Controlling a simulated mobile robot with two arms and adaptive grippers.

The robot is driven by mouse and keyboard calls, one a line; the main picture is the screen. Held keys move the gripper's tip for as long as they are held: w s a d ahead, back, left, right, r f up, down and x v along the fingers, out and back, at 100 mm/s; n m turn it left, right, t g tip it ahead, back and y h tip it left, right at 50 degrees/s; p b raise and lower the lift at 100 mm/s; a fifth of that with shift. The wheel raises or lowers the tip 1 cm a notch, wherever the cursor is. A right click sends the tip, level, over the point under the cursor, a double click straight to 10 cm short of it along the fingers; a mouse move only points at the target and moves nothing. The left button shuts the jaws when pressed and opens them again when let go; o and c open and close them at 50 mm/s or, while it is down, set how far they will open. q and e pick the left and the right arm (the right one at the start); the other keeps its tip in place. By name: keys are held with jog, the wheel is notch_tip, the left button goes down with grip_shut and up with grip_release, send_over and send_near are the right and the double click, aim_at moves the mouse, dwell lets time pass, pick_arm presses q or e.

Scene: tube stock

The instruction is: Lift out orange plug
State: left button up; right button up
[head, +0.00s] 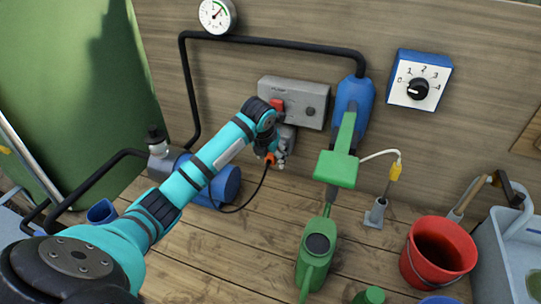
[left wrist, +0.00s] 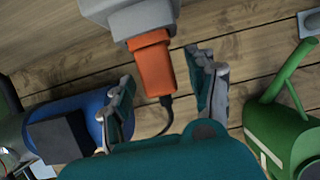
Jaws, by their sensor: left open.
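The orange plug (left wrist: 153,68) sits in the underside of a grey socket (left wrist: 130,18), its dark cable hanging below. In the head view the plug (head: 270,159) is small and partly hidden by my left gripper (head: 276,158). In the left wrist view my left gripper (left wrist: 160,66) is open, with one finger on each side of the plug and a visible gap at both. My right gripper is in neither view.
A grey control box (head: 293,102) with a red switch is on the wall above the socket. A blue motor (head: 226,187) lies left below, a green watering can (head: 315,255) and a red bucket (head: 438,252) to the right. A black pipe (head: 275,43) runs along the wall.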

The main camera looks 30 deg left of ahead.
pick_arm(q)
jog(key=shift+c, duration=0.4)
grip_shut()
jog(key=shift+s, duration=0.25)
jog(key=shift+s+d+p, duration=0.25)
jog(key=shift+s+p, duration=0.15)
jog(key=shift+s, duration=0.35)
jog(key=shift+s+d+p, duration=0.2)
jog(key=shift+s, duration=0.75)
jog(key=shift+s+d+p, duration=0.2)
jog(key=shift+s, duration=0.75)
